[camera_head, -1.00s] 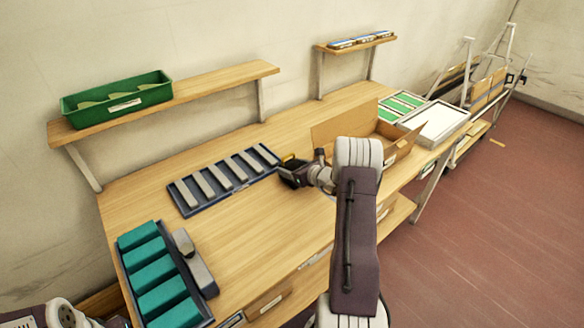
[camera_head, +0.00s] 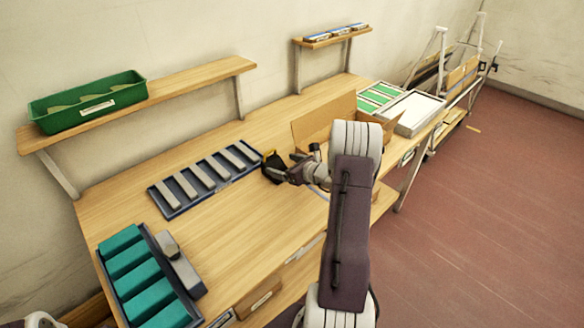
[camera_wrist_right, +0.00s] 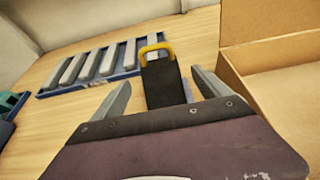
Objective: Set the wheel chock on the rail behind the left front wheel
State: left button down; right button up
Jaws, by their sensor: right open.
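The wheel chock (camera_head: 272,168) is black with a yellow loop handle. It stands on the workbench between the slotted tray and the cardboard box. In the right wrist view the chock (camera_wrist_right: 165,82) lies ahead, between the two spread fingers, with clear gaps on both sides. My right gripper (camera_head: 287,172) is open and close beside the chock in the head view. Its fingers (camera_wrist_right: 163,95) also show in the wrist view. A wheeled-looking frame (camera_head: 455,75) stands at the far right; I cannot make out its rail or left front wheel.
A blue tray of grey bars (camera_head: 163,208) lies left of the chock. An open cardboard box (camera_head: 300,130) is on its right. A tray with teal blocks (camera_head: 195,312) is at the front left. A green bin (camera_head: 85,103) sits on a wall shelf. Red floor (camera_head: 490,220) at the right is clear.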

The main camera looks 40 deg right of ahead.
jog(key=v, duration=0.6)
jog(key=shift+a, duration=0.1)
